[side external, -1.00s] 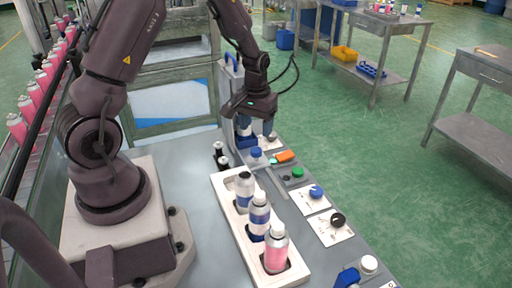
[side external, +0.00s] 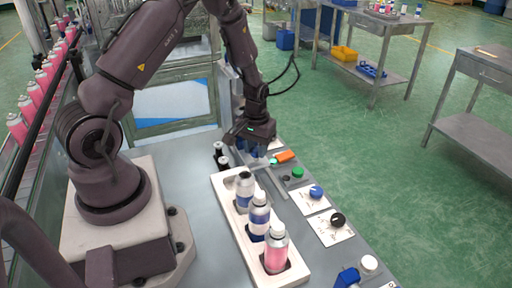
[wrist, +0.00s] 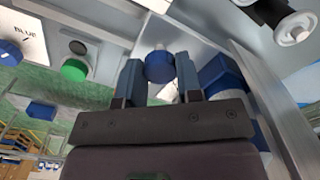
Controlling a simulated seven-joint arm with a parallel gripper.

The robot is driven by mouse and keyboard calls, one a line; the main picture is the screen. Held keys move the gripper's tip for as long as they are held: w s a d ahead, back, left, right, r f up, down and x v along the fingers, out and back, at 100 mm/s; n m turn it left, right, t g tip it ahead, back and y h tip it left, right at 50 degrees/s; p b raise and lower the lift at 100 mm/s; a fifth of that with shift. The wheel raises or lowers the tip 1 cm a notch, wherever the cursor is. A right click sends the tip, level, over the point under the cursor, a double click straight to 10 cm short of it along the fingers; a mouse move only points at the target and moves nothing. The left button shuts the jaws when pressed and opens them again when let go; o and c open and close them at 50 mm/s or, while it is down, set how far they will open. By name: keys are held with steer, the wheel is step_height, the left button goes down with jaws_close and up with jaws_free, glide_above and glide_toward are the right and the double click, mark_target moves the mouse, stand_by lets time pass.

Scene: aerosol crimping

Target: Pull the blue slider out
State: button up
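The blue slider's round knob (wrist: 159,66) shows in the wrist view between the tips of my gripper's two blue-grey fingers. The knob fills the gap and appears to touch both fingers. My gripper (side external: 256,153) is low over the far end of the workbench in the side view, where it hides the knob. The slider's track and the lower part of the knob are mostly hidden.
A white tray (side external: 226,183) with several bottles stands in front of my gripper. An orange part (side external: 285,156), a green button (side external: 297,172), a blue knob (side external: 316,191) and a black knob (side external: 338,219) lie to the right.

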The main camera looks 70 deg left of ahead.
jaws_close()
steer(key=d, duration=1.2)
steer(key=shift+d, duration=0.35)
steer(key=o, duration=0.9)
jaws_free()
steer(key=shift+a, duration=0.1)
steer(key=shift+r, duration=0.15)
